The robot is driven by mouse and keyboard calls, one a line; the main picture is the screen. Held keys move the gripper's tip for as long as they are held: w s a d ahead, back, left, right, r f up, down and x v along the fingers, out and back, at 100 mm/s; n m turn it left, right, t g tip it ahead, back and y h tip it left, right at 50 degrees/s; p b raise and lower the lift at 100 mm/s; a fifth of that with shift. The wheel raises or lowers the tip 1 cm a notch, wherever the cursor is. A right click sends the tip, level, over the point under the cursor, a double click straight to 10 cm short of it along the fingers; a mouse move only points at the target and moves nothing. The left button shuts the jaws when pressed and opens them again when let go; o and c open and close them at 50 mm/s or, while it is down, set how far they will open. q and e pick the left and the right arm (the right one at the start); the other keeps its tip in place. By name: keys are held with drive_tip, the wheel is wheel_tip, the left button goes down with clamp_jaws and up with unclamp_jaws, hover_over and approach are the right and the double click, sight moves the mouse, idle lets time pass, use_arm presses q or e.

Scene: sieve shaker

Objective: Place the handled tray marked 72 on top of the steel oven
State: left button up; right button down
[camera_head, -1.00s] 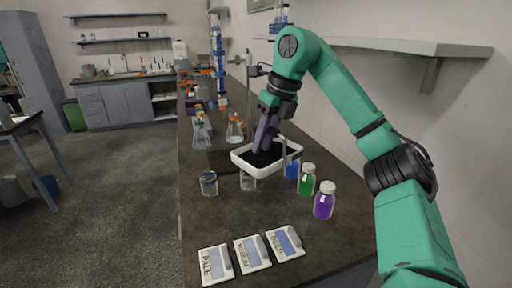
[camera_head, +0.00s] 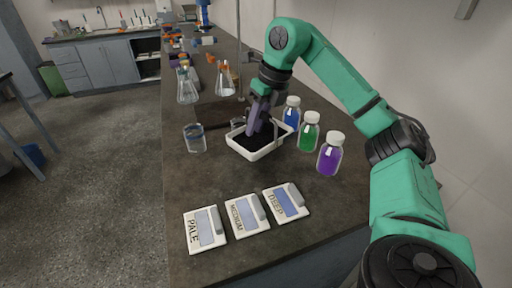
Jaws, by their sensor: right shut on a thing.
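A white tray (camera_head: 254,155) with a dark inside is at the middle of the counter, just left of the capped bottles. No marking 72 can be read on it. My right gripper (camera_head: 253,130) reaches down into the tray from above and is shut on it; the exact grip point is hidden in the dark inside. I cannot tell whether the tray touches the counter or hangs just above it. My left gripper is not in view. No steel oven can be made out.
Blue (camera_head: 291,114), green (camera_head: 309,133) and purple (camera_head: 330,157) bottles stand right of the tray. A glass beaker (camera_head: 195,139) is left, flasks (camera_head: 187,88) behind. Cards marked PALE (camera_head: 205,230), MEDIUM (camera_head: 247,215) and DEEP (camera_head: 286,202) lie in front on the dark counter (camera_head: 300,242).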

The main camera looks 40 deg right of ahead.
sight(257, 138)
wheel_tip(257, 138, down, 6)
drive_tip(key=shift+r+b, duration=0.25)
drive_tip(key=shift+b, duration=0.25)
drive_tip(key=shift+f, duration=0.15)
drive_tip(key=c, duration=0.7)
unclamp_jaws()
drive_tip(key=shift+c, duration=0.2)
